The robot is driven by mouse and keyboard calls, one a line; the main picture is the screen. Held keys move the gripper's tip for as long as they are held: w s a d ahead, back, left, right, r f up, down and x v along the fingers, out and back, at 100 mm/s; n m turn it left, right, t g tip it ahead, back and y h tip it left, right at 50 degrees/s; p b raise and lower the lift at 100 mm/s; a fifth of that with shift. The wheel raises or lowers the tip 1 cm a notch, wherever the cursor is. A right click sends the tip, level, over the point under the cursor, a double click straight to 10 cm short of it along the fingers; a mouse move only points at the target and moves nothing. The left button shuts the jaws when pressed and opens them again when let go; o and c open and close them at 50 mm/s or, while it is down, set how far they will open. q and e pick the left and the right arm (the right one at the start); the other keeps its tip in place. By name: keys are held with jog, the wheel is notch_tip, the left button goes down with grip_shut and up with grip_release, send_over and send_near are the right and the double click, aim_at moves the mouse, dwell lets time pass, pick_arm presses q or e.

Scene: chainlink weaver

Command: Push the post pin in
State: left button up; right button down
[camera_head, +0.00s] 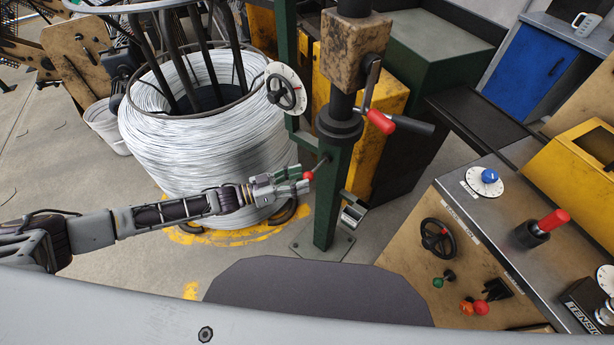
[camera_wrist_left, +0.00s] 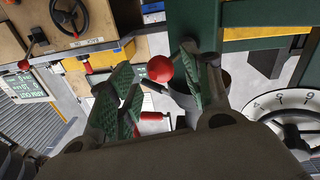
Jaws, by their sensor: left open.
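The post pin shows a red ball knob (camera_head: 307,175) on a thin dark rod that runs up and right to the dark green post (camera_head: 330,200). In the left wrist view the red knob (camera_wrist_left: 160,68) sits between my left gripper's two green-padded fingers, with a gap on the left side; contact on the right cannot be told. My left gripper (camera_head: 297,179) is open and reaches in from the left at the knob. The rod's entry into the post is partly hidden. My right gripper is not in view.
A large wire coil (camera_head: 190,140) stands behind my left arm. The post carries a crank with a red handle (camera_head: 380,121) above, and a dial with a handwheel (camera_head: 286,90) is beside it. A control console (camera_head: 470,215) stands at right.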

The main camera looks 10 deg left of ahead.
aim_at(307, 177)
pick_arm(q)
jog(key=shift+x, duration=1.15)
jog(key=shift+w+d, duration=0.2)
jog(key=shift+d, duration=0.15)
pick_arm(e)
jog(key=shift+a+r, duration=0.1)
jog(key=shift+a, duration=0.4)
